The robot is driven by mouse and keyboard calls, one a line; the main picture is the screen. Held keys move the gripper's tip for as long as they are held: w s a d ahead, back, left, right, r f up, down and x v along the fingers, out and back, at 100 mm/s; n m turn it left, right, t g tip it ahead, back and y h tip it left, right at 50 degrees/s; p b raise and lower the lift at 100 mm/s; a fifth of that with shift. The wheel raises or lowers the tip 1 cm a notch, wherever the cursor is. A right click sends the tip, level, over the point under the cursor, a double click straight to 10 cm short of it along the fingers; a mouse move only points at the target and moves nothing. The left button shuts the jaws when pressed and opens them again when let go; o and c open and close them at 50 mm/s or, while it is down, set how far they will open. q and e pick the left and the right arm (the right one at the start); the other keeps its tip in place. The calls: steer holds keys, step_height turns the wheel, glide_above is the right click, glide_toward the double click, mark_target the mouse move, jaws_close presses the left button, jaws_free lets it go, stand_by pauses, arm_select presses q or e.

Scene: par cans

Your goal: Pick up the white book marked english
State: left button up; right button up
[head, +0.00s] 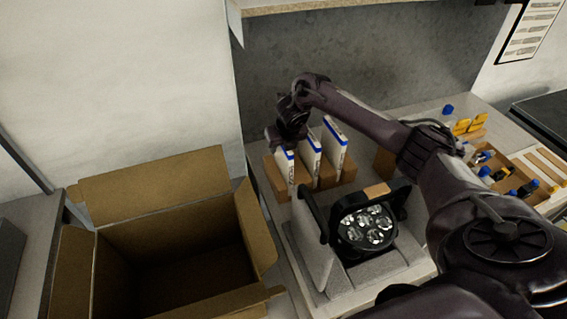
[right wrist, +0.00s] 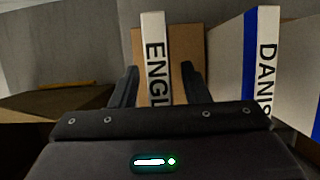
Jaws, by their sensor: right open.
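The white book marked ENGL (right wrist: 153,45), the rest of the word hidden by my gripper, stands upright in the right wrist view. In the head view it appears to be the leftmost white book (head: 286,171) in a brown holder (head: 328,180). My right gripper (right wrist: 160,80) is open, with one finger on each side of this book's spine. I cannot tell whether either finger touches it. In the head view my right gripper (head: 283,138) is at the book's top end. My left gripper is not in view.
An open cardboard box (head: 155,180) is at left. A par can light (head: 365,225) sits in front. A tray of small parts (head: 515,180) is at right.

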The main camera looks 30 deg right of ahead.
jaws_close()
stand_by(0.4)
